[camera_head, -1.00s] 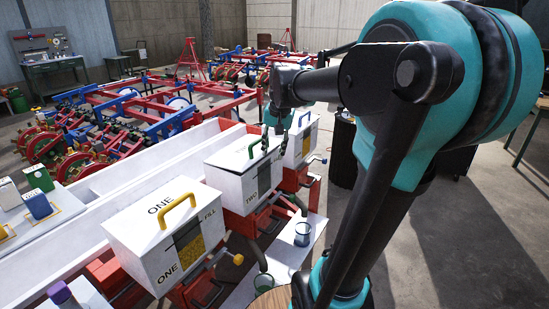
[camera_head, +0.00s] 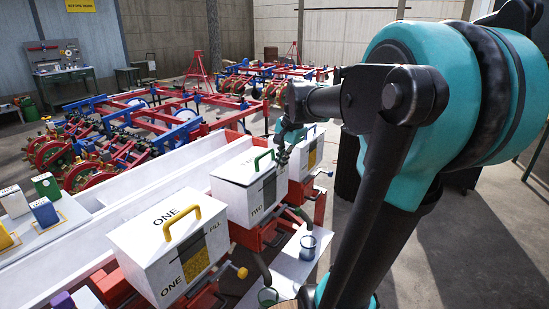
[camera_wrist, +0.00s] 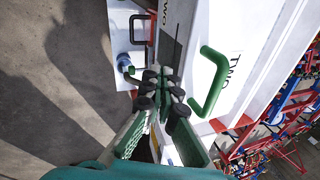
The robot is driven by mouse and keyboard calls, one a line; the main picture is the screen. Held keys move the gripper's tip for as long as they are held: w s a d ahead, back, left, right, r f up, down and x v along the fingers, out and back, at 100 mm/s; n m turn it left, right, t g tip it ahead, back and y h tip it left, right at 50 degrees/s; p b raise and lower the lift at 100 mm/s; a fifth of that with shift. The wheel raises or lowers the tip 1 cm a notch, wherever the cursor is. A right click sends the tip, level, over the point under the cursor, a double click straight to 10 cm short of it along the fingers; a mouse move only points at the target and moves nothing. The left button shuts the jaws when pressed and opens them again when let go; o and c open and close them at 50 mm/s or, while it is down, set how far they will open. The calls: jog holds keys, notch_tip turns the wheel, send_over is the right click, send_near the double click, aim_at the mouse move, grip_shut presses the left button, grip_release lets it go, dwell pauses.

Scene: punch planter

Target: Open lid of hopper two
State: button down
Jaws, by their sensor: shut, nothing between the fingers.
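Hopper two (camera_head: 235,204) is a white box marked TWO, with a white lid (camera_head: 236,169) that looks down on it. A green handle (camera_head: 262,159) stands on the lid; it also shows in the wrist view (camera_wrist: 213,82). My gripper (camera_head: 283,157) is just right of the handle, near the lid's front edge. In the wrist view my gripper (camera_wrist: 165,78) has its dark fingertips together, left of the handle, with nothing between them. The handle is outside the fingers. I cannot tell whether the fingertips touch the lid.
Hopper one (camera_head: 160,253), with a yellow handle (camera_head: 181,222), stands in front, shut. Another white hopper (camera_head: 305,150) stands behind hopper two, partly hidden by my arm. A white shelf (camera_head: 288,262) with a cup (camera_head: 308,247) lies low at the right. Open floor is farther right.

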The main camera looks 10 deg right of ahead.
jog(key=w+d+r+m+t+y, duration=0.1)
jog(key=w+r+m, duration=0.15)
jog(key=m, duration=0.45)
jog(key=w+d+r+m+y, duration=0.1)
jog(key=r+m, duration=0.3)
jog(key=m, duration=0.6)
send_near(266, 163)
jog(key=shift+y, duration=0.3)
jog(key=x, duration=0.4)
jog(key=shift+s+d+f, duration=0.2)
jog(key=shift+s+f, duration=0.05)
jog(key=shift+f, duration=0.05)
